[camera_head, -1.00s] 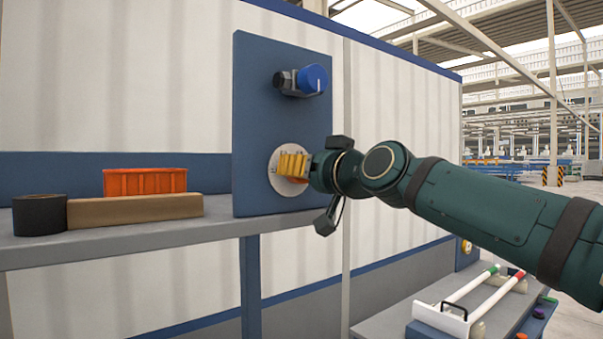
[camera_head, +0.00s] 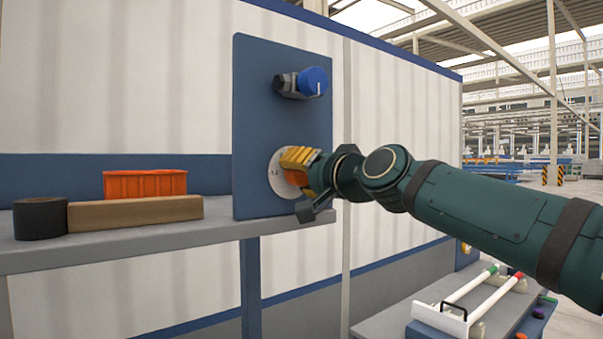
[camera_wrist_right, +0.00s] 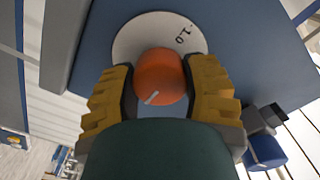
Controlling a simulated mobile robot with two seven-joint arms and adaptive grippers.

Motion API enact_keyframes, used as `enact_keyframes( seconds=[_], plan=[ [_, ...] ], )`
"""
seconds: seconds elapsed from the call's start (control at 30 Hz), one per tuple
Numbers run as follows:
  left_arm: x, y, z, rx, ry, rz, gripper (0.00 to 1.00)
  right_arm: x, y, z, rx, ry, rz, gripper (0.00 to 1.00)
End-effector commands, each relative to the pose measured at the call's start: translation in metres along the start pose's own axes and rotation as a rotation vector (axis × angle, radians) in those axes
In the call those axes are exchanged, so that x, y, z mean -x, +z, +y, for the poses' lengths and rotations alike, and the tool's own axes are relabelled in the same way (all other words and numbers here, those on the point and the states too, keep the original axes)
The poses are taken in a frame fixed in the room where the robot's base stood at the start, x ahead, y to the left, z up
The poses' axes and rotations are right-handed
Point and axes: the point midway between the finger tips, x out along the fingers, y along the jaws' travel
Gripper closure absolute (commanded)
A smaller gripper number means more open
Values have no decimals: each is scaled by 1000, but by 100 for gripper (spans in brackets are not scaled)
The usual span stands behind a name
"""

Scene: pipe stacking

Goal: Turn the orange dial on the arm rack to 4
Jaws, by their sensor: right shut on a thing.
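The orange dial (camera_wrist_right: 160,76) sits on a round white scale plate (camera_wrist_right: 128,48) on the blue panel (camera_head: 252,120). In the right wrist view a pale pointer mark shows on the dial's lower part, and "-1.0" is readable on the plate. My right gripper (camera_wrist_right: 160,88) is shut on the dial, with a yellow ribbed finger on each side of it. In the head view my right gripper (camera_head: 300,168) covers most of the dial, and the arm comes in from the right. My left gripper is not in view.
A blue knob (camera_head: 314,81) on a bracket is above the dial. White pipes (camera_head: 472,283) lie at the lower right.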

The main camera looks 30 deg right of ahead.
Motion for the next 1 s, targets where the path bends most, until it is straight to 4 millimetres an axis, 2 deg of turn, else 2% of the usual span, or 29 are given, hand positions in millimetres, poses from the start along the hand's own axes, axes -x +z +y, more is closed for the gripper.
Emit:
enact_keyframes(
  seconds=[0.33,0.37,0.43,0.47,0.8,1.0],
  plan=[
    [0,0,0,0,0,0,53,0,0,0,-4,0,0,88],
    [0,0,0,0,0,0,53,0,0,0,-4,0,0,46],
    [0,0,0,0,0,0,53,0,0,0,-4,0,0,22],
    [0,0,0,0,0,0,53,0,0,0,-4,0,0,19],
    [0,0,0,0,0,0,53,2,0,0,-2,0,1,19],
    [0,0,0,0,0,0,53,26,-1,-1,-2,-2,4,19]
  ],
)
